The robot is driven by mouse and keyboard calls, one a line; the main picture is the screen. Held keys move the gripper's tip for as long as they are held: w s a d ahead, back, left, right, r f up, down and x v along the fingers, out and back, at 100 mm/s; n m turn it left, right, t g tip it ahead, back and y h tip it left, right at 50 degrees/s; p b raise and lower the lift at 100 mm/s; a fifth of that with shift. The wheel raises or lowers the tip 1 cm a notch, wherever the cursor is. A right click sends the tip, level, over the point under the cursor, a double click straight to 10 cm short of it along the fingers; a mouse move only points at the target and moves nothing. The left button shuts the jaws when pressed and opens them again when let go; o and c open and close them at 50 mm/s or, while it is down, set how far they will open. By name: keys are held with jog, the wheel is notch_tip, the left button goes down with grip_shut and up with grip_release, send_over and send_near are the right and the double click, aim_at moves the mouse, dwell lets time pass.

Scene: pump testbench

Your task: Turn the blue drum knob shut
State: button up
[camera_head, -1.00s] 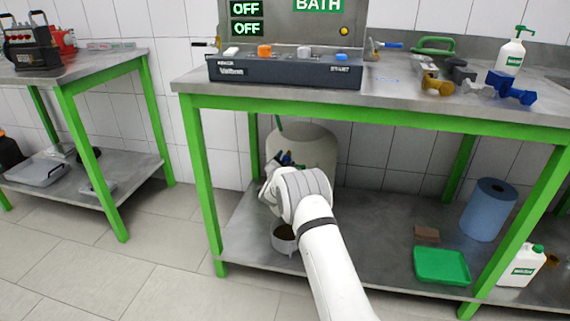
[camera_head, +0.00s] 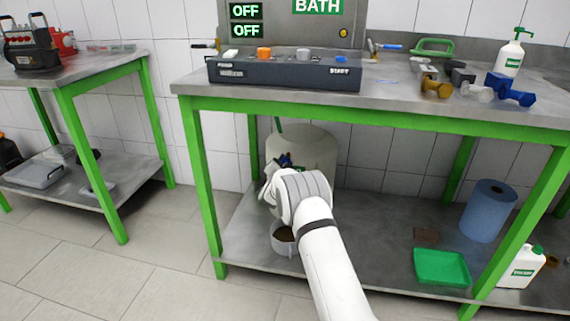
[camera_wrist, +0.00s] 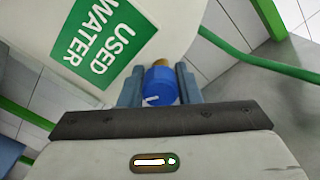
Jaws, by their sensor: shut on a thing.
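The blue drum knob (camera_wrist: 161,86) shows in the wrist view between the two fingers of my gripper (camera_wrist: 160,88), which is shut on it. A brass-coloured stem (camera_wrist: 161,63) shows just beyond the knob. The white drum (camera_wrist: 185,20) with a green "USED WATER" label (camera_wrist: 103,42) is right behind it. In the head view the drum (camera_head: 312,150) stands on the lower shelf under the bench. My wrist and arm cover the drum's front there, and the knob cannot be made out clearly.
A round pot (camera_head: 284,238) stands on the lower shelf (camera_head: 360,255) below my wrist. A green hose (camera_wrist: 255,60) runs from the drum's right side. A green tray (camera_head: 441,266), blue roll (camera_head: 488,210) and white canister (camera_head: 521,266) are at the right. The bench top (camera_head: 400,100) is above my arm.

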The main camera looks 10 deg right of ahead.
jog(key=n+p, duration=0.1)
jog(key=n, duration=0.4)
jog(key=shift+d+n+p, duration=0.1)
jog(key=shift+n+p, duration=0.2)
jog(key=shift+p, duration=0.05)
jog(key=n+p, duration=0.2)
jog(key=n, duration=0.4)
jog(key=shift+s+d, duration=0.1)
jog(key=n+p, duration=0.1)
jog(key=n, duration=0.5)
jog(key=shift+n, duration=0.4)
jog(key=n+p, duration=0.1)
jog(key=n, duration=0.4)
jog(key=shift+r+p, duration=0.1)
jog(key=shift+p, duration=0.25)
jog(key=shift+n, duration=0.3)
jog(key=o, duration=1)
